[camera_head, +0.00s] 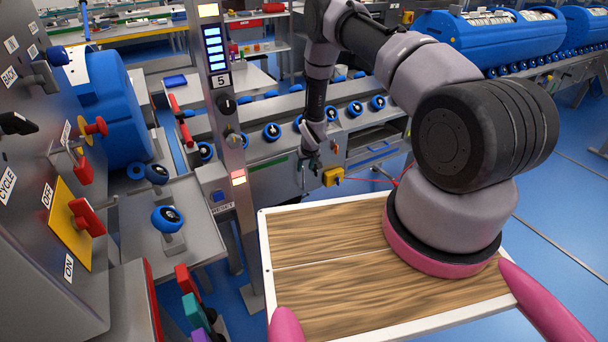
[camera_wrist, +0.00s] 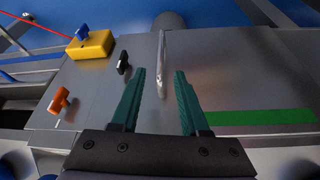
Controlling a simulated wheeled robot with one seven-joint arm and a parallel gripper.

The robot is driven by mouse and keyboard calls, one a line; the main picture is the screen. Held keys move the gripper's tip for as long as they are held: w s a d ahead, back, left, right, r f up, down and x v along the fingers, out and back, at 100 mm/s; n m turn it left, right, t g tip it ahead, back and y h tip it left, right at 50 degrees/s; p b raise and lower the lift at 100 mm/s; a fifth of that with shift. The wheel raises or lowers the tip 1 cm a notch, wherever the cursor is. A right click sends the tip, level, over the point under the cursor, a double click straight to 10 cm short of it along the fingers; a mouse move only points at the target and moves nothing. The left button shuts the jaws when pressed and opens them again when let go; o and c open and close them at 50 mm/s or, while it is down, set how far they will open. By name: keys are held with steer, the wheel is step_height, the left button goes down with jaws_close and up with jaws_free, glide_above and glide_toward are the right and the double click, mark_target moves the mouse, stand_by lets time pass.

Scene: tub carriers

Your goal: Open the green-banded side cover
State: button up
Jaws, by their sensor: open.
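The side cover (camera_wrist: 225,80) is a flat grey metal panel with a green band (camera_wrist: 258,117) along one edge. In the head view the green band (camera_head: 268,163) shows on the conveyor's side, left of my gripper (camera_head: 311,168). A slim silver bar handle (camera_wrist: 162,60) stands on the panel in the wrist view. My gripper (camera_wrist: 160,72) is open, with its two green fingers to either side of the handle's near end in the picture. I cannot tell whether either finger touches it. A small black latch (camera_wrist: 123,63) sits left of the handle.
A yellow box (camera_wrist: 91,46) with a blue knob and an orange knob (camera_wrist: 60,100) are left of the handle in the wrist view. The yellow box (camera_head: 333,176) is just right of my gripper in the head view. A grey post (camera_head: 226,110) stands left of the arm.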

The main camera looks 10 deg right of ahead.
glide_above(303, 188)
steer(key=f, duration=0.6)
steer(key=shift+w+d, duration=0.15)
steer(key=shift+w, duration=0.15)
jaws_close()
stand_by(1.0)
